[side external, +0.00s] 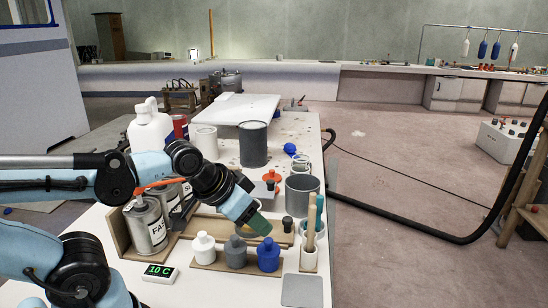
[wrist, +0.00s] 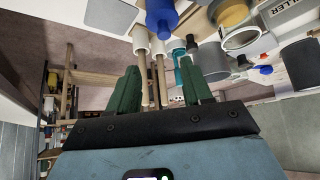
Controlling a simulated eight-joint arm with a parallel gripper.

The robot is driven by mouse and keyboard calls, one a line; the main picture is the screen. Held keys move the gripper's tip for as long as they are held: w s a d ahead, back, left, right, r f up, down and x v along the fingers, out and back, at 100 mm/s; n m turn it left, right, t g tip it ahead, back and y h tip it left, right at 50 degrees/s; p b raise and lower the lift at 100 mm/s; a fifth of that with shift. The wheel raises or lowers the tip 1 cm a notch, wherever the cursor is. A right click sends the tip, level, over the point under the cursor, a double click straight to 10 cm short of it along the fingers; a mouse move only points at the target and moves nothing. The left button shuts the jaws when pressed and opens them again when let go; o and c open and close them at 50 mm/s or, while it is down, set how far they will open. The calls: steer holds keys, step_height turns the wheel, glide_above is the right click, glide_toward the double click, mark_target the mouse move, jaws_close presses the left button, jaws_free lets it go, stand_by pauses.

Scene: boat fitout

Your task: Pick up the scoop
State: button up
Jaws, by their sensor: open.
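My gripper (side external: 258,224) is open, with green fingers pointing down and to the right above the front of the white table. In the wrist view, my gripper (wrist: 157,68) has its two fingers spread. Wooden handles (wrist: 158,78) show in the space seen between them. The same upright wooden handles (side external: 310,215) stand in a holder right of the gripper. A teal item (side external: 319,226) stands beside them and also shows in the wrist view (wrist: 180,72). I cannot tell whether one of these is the scoop; no scoop is clearly recognisable.
White, grey and blue (side external: 268,256) bottles stand in a row just below the gripper. A grey can (side external: 300,194) stands behind the handles. Metal cans (side external: 146,226) and a white jug (side external: 150,128) stand left. A grey pad (side external: 302,291) lies at the front right.

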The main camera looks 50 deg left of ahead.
steer(key=shift+w+r, duration=0.1)
steer(key=n+g, duration=0.4)
steer(key=g, duration=0.3)
glide_toward(321, 196)
steer(key=shift+s+d+f, duration=0.1)
steer(key=shift+s+f, duration=0.05)
steer(key=shift+f, duration=0.45)
steer(key=shift+s+f, duration=0.15)
steer(key=shift+f, duration=0.45)
steer(key=shift+w+f+n, duration=0.3)
steer(key=shift+w+f, duration=0.1)
steer(key=shift+f, duration=0.25)
step_height(321, 196, down, 6)
steer(key=shift+f, duration=0.15)
steer(key=shift+s+f, duration=0.15)
steer(key=shift+f, duration=1.2)
steer(key=shift+s+f, duration=0.15)
steer(key=shift+f, duration=1.2)
